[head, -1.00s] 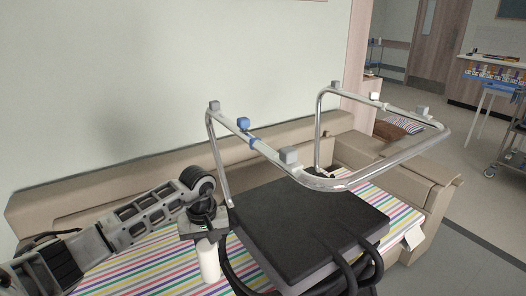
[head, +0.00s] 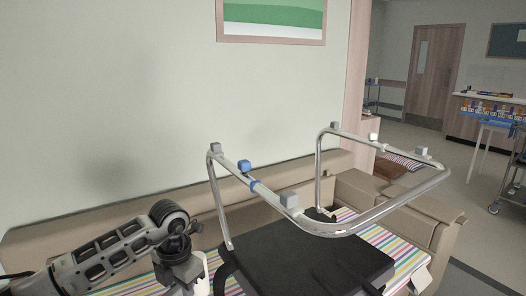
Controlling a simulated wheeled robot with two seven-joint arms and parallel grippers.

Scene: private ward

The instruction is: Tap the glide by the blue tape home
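An upturned chair has a chrome tube frame (head: 350,231) pointing up, with small glides along it. A blue glide (head: 244,166) sits on the left rail, beside a band of blue tape (head: 256,186). A grey glide (head: 216,147) is at that rail's far corner and a larger grey glide (head: 289,200) is nearer. How fully the blue glide is seated cannot be told. My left gripper (head: 188,275) is low at the left, apart from the frame. It appears shut on a white cylinder (head: 204,270), mostly hidden and cut near the bottom edge. My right gripper is out of view.
The chair's black seat (head: 310,262) lies on a beige sofa (head: 110,217) with a striped cover (head: 396,246). The wall is behind. On the right rail are a white glide (head: 373,137) and grey ones (head: 421,152). The space above the frame is clear.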

